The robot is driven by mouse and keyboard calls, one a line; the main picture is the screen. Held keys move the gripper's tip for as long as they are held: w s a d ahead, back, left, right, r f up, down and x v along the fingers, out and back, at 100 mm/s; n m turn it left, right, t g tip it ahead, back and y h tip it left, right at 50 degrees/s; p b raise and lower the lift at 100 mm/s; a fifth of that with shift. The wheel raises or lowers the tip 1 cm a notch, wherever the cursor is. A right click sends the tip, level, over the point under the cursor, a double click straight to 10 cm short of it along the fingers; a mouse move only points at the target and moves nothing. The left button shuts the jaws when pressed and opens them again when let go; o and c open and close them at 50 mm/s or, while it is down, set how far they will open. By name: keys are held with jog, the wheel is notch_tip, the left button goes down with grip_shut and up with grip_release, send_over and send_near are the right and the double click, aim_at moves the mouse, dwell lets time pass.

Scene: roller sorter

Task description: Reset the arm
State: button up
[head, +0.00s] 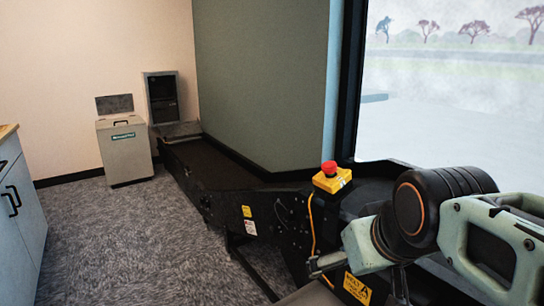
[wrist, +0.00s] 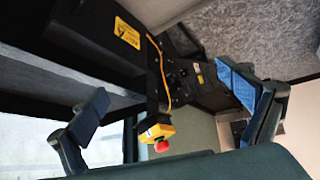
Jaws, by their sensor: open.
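My gripper (wrist: 166,102) shows in the wrist view with its two blue-padded fingers spread wide apart. It is open, and nothing is between the fingers. In the head view my pale green and black arm (head: 415,215) reaches in from the right, over the near end of the black roller sorter (head: 215,165). The fingers cannot be made out clearly in the head view. The wrist view looks onto the sorter's black frame (wrist: 100,35), turned on its side.
A yellow box with a red stop button (head: 331,178) stands on the sorter beside my arm; it also shows in the wrist view (wrist: 156,133). A grey bin (head: 125,150) stands at the far end. A cabinet (head: 18,205) is at left. Carpet between is clear.

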jog(key=s+f+m+g, duration=0.2)
jog(key=s+f, duration=0.4)
jog(key=s, duration=0.2)
notch_tip(320, 180, up, 36)
jog(key=p, duration=3.6)
jog(key=shift+s+a+r, duration=0.15)
jog(key=shift+a, duration=0.3)
jog(key=shift+a, duration=0.15)
